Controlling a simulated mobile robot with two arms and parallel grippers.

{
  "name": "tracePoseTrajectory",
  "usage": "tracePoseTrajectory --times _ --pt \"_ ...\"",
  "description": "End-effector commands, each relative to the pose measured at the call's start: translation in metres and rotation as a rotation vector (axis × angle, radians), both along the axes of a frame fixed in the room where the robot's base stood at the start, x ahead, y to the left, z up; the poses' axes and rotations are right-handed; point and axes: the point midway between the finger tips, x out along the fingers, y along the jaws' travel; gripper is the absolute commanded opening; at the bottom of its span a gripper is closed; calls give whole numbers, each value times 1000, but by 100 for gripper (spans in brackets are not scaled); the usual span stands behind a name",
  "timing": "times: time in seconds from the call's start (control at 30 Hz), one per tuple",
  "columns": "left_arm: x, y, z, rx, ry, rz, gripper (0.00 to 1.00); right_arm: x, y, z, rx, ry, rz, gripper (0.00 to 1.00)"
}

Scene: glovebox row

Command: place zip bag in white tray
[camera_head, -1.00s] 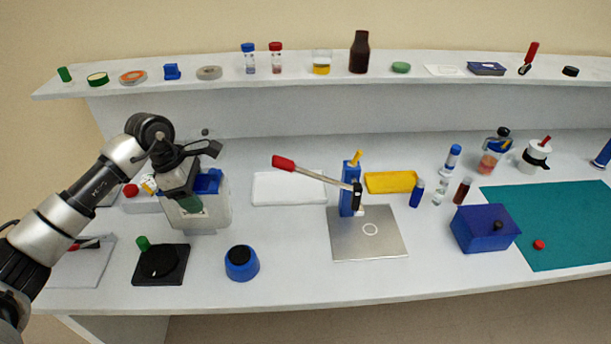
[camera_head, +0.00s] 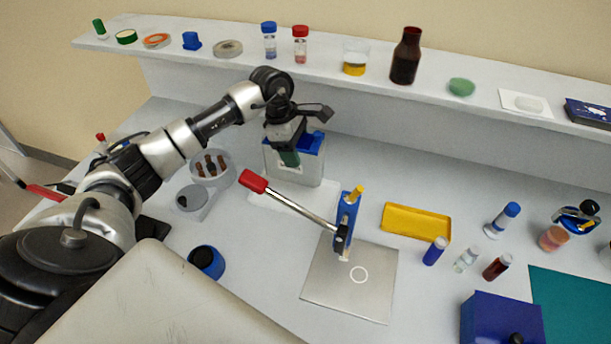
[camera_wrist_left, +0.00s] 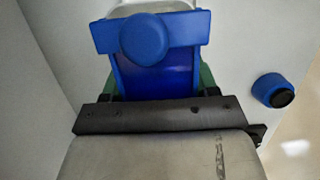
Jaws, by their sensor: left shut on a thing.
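The zip bag (camera_head: 308,167) is a pale grey, see-through pouch with a blue top. It hangs upright from my left gripper (camera_head: 289,158), whose green-padded fingers are shut on it. I cannot tell whether the bag's bottom touches the tray. In the left wrist view, the bag's blue top (camera_wrist_left: 155,77) with a round blue knob sits between the green fingers (camera_wrist_left: 160,88). My right gripper is not in view.
A press with a red-handled lever (camera_head: 345,225) stands close to the right of the bag, its handle reaching toward it. A blue cup (camera_head: 206,262) is in front. A yellow tray (camera_head: 416,222) is farther right. The shelf (camera_head: 220,75) with bottles runs behind.

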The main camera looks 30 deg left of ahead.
Motion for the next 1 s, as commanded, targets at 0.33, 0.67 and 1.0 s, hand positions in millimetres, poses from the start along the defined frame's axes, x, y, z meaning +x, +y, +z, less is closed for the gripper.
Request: tracePoseTrajectory --times 0.33,0.67,1.0 --pt "0 0 -41 -1 1 0 32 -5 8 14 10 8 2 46" --pt "0 0 -74 0 -1 -1 32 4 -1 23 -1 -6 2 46" --pt "0 0 -77 0 0 -1 67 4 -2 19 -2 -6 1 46"
